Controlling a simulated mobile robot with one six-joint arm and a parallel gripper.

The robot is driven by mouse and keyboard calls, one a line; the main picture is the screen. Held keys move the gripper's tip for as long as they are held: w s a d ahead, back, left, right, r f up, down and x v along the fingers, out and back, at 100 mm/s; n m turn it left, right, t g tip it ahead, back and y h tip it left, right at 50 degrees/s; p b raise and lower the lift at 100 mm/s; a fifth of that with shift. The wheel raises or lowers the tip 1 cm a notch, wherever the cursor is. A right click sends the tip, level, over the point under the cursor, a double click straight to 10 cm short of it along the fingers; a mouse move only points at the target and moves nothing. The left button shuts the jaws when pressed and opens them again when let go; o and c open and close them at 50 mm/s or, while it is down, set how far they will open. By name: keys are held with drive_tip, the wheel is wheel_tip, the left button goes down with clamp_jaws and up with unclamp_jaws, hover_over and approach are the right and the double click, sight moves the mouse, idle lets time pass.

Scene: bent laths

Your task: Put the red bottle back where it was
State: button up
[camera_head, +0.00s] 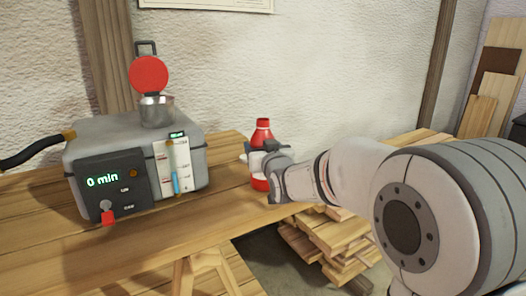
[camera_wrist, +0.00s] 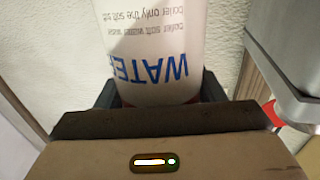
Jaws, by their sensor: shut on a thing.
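The red bottle (camera_head: 262,132) is upright at the right end of the wooden workbench, with a red cap and a white label. In the wrist view the bottle (camera_wrist: 158,50) shows its white label with blue "WATER" lettering, upside down. My gripper (camera_head: 262,158) is shut on the bottle around its middle. In the wrist view the gripper jaws (camera_wrist: 160,98) lie on both sides of it. Whether the bottle's base touches the bench cannot be told.
A grey steam box (camera_head: 104,138) with a "0 min" display, a level gauge (camera_head: 172,166) and a metal funnel with an open red lid (camera_head: 149,75) stands left of the bottle. Stacked planks (camera_head: 335,240) lie lower right. Bare bench (camera_head: 150,235) lies in front of the box.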

drive_tip(key=shift+r, duration=0.1)
drive_tip(key=o, duration=0.6)
drive_tip(key=shift+f, duration=0.2)
drive_tip(key=o, duration=0.4)
drive_tip(key=shift+r, duration=0.1)
drive_tip(key=shift+o, duration=0.2)
